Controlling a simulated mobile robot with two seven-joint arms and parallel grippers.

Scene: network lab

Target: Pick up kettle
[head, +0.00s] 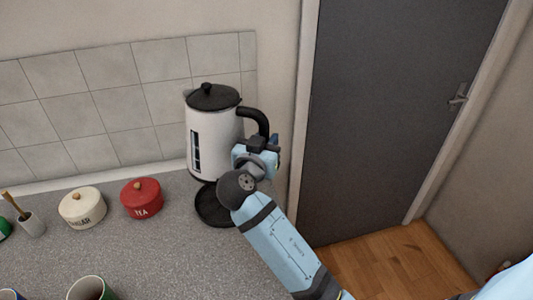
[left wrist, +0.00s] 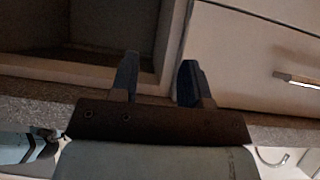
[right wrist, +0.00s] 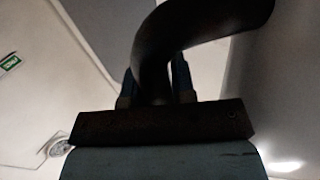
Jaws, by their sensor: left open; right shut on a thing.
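The kettle (head: 212,135) is white with a black lid and a black handle, and looks upright above its round black base (head: 213,208). A gap seems to show between the kettle and the base. My right gripper (head: 262,142) is shut on the kettle's handle at the right side. In the right wrist view the dark handle (right wrist: 155,60) passes between the fingers (right wrist: 154,85). My left gripper (left wrist: 157,80) is open and empty in front of cabinet fronts, and does not show in the head view.
Mugs (head: 90,288) sit at the front. A tiled wall is behind, a dark door (head: 400,110) right.

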